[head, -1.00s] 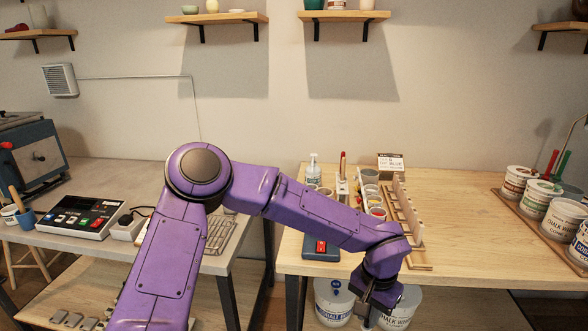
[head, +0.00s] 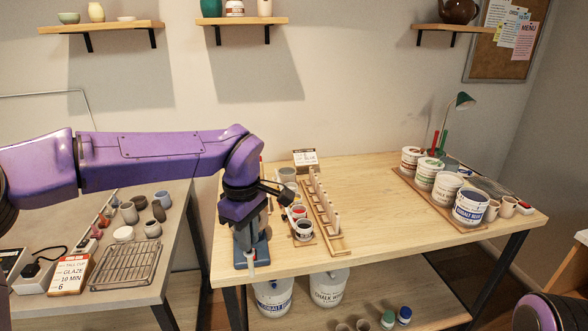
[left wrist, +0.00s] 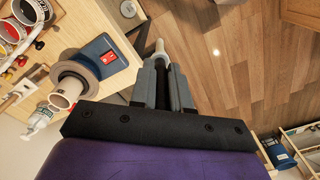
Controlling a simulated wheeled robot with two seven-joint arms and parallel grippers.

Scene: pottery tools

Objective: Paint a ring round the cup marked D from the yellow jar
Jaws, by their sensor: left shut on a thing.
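My left gripper (head: 250,252) points down at the left front corner of the right-hand table. It is shut on a slender brush (left wrist: 160,47), of which only a pale end shows; that end also shows below the fingers in the head view (head: 252,264). In the left wrist view the fingers (left wrist: 164,80) hang over the floor, beside a blue box with a red switch (left wrist: 110,57). A brown round wheel (left wrist: 98,63) carries a pale cup (left wrist: 62,99); its mark is unreadable. My right gripper is out of view.
A wooden rack with upright pegs (head: 325,212) stands right of the jars. Labelled tubs (head: 430,174) stand on a board at the right. The table between is clear. Grey cups (head: 130,214) and a wire rack (head: 125,268) are on the left table.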

